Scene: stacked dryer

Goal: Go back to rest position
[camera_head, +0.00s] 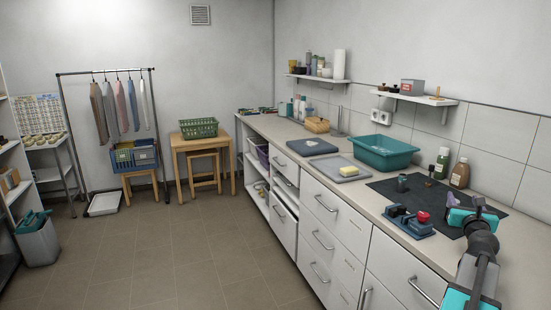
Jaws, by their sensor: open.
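My arm reaches in from the bottom right over the countertop (525,262). Its end, my gripper (478,203), is a small dark shape beside the teal wrist joints, over the right part of the black mat (448,195). It is open and nothing shows in it. The fingers are small and partly hidden by my wrist. A blue fixture with a red knob (408,221) sits at the mat's front edge, left of my arm and apart from it. A small dark object (402,183) stands on the mat farther back.
A brown bottle (460,173) and a green-and-white bottle (441,162) stand near the tiled wall behind my gripper. A wall shelf (415,97) hangs above. The tiled floor (170,250) is clear.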

